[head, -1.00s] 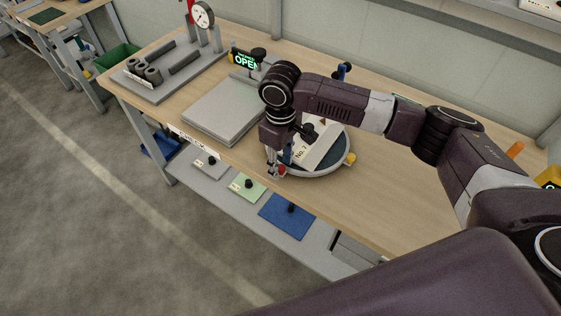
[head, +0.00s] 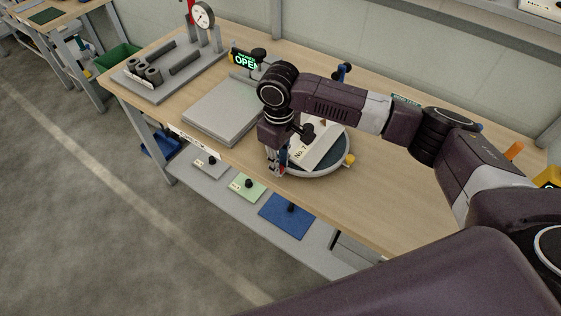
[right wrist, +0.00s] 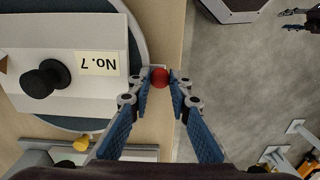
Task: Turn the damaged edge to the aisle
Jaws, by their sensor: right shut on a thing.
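A pale plate (head: 322,143) marked "No. 7" lies on a round turntable (head: 316,173) with a dark top and pale rim. In the right wrist view the plate (right wrist: 88,98) carries a black knob (right wrist: 46,78), and a brown chipped-looking spot (right wrist: 3,66) shows at its far left, on the bench's back side. My right gripper (head: 279,170) is at the turntable's front rim. In the right wrist view its fingertips (right wrist: 161,79) are shut on a red ball knob (right wrist: 160,77) beside the rim. Dark finger-like parts, perhaps my left gripper (right wrist: 300,18), show at the upper right corner.
A grey slab (head: 220,110) and a fixture with a dial gauge (head: 202,16) stand left of the turntable. A yellow knob (head: 349,160) sits at the turntable's right.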

